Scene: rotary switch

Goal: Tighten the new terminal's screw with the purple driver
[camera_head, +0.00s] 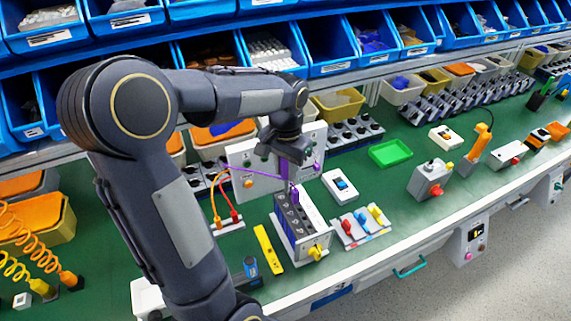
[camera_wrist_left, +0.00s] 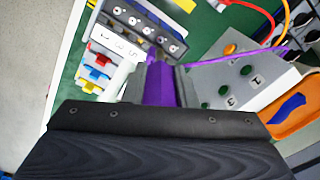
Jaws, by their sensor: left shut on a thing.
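My left gripper (camera_head: 293,178) is shut on the purple driver (camera_head: 295,196), which points down over the grey terminal block (camera_head: 296,232) with its row of round screws. The left wrist view shows the driver's purple handle (camera_wrist_left: 160,84) between the two fingers of my left gripper (camera_wrist_left: 160,90). The terminal block (camera_wrist_left: 148,28) is just beyond it there. The driver's tip is hidden, so I cannot tell whether it touches a screw. A purple wire (camera_wrist_left: 235,57) runs from the grey panel toward the block. My right gripper is not in view.
The grey panel (camera_head: 243,158) with buttons stands behind the block. A yellow level (camera_head: 268,249) lies left of it. A rack with coloured pieces (camera_head: 362,226) and a white switch box (camera_head: 341,186) are to the right. A green tray (camera_head: 390,153) is farther right.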

